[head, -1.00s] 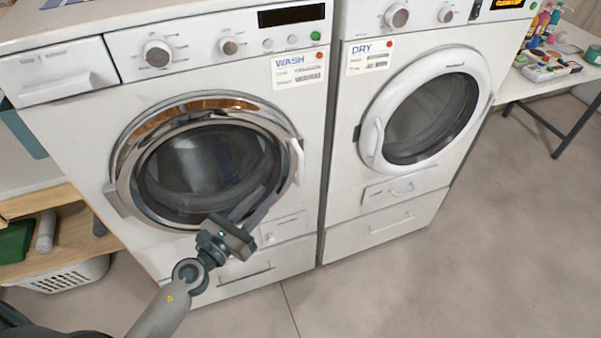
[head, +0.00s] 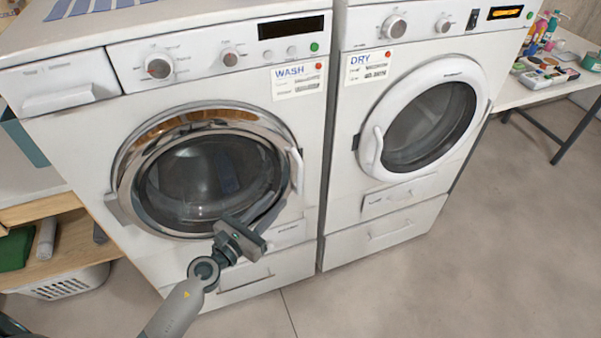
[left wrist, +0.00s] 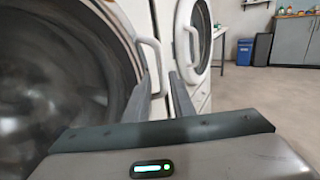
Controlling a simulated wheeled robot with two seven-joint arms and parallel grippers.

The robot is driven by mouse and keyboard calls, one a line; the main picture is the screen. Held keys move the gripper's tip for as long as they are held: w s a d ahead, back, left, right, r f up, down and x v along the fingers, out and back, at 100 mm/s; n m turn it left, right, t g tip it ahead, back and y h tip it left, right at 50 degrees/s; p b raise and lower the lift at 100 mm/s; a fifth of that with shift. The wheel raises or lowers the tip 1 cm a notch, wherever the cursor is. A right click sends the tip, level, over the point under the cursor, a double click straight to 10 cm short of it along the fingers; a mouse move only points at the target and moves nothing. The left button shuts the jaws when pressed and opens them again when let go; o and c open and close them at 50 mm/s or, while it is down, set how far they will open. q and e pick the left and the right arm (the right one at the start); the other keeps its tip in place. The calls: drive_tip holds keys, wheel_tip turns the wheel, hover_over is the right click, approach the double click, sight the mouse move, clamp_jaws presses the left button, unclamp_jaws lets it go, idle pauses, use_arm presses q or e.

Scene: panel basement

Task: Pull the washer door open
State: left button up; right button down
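The washer (head: 225,85), labelled WASH, stands at the left in the head view. Its round glass door (head: 205,180) has a chrome ring and looks shut or nearly so; I cannot tell if it is slightly ajar. A white upright handle (head: 296,172) sits at the door's right edge and shows in the left wrist view (left wrist: 150,45). My left gripper (head: 274,208) is in front of the door's lower right, just below the handle. Its fingers (left wrist: 160,86) are apart, with the handle's lower end seen between them; contact is unclear. My right gripper is not in view.
The dryer (head: 345,200), with a white round door, stands close at the right. A table (head: 515,90) with bottles is at the far right. A wooden shelf (head: 60,255) and a white basket (head: 65,285) are at the left. The floor in front is clear.

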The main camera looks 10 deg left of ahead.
sight(299, 177)
use_arm(q)
drive_tip(key=p+x, duration=0.1)
drive_tip(key=x, duration=1.1)
drive_tip(key=shift+w+d, duration=0.15)
drive_tip(key=shift+w, duration=0.15)
clamp_jaws()
